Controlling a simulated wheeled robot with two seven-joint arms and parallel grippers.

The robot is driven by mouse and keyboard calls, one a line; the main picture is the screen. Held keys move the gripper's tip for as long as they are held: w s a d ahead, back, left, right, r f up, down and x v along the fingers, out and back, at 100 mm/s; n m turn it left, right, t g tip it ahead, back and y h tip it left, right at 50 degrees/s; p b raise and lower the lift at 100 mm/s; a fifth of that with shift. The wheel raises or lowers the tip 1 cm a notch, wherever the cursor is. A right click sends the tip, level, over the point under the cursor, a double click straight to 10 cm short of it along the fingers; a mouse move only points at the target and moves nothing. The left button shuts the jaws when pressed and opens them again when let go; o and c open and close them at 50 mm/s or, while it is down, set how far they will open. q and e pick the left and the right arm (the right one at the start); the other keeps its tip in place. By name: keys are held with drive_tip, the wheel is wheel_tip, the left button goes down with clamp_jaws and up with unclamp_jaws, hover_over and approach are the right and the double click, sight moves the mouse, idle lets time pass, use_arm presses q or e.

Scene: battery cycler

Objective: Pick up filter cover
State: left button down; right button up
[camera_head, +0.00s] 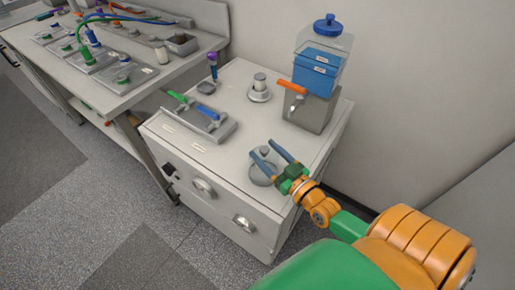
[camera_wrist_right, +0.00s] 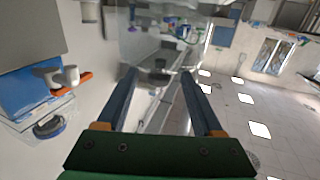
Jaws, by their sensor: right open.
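A grey round cover with a small knob on top, which looks like the filter cover (camera_head: 260,178), sits on the white cabinet top near its front right corner. My right gripper (camera_head: 262,149) is open, its two blue-grey fingers above and around the knob in the head view. They partly hide the cover, and I cannot tell whether they touch it. In the right wrist view the open fingers (camera_wrist_right: 160,74) have a small dark grey shape between their tips; I cannot tell if it is the knob. My left gripper is not in view.
A blue-and-clear tank (camera_head: 318,65) with an orange-handled tap stands behind the cover on the cabinet (camera_head: 238,85). A grey fitting (camera_head: 259,88) and a tray with green and blue handles (camera_head: 200,122) stand left. A workbench (camera_head: 125,92) is at the far left.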

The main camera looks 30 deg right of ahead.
drive_tip(key=w, duration=0.3)
drive_tip(key=shift+w+f, duration=0.15)
drive_tip(key=shift+w, duration=0.05)
drive_tip(key=shift+w+a+f, duration=0.1)
drive_tip(key=shift+w+f, duration=0.1)
drive_tip(key=shift+w, duration=0.3)
drive_tip(key=shift+s, duration=0.15)
clamp_jaws()
idle(0.6)
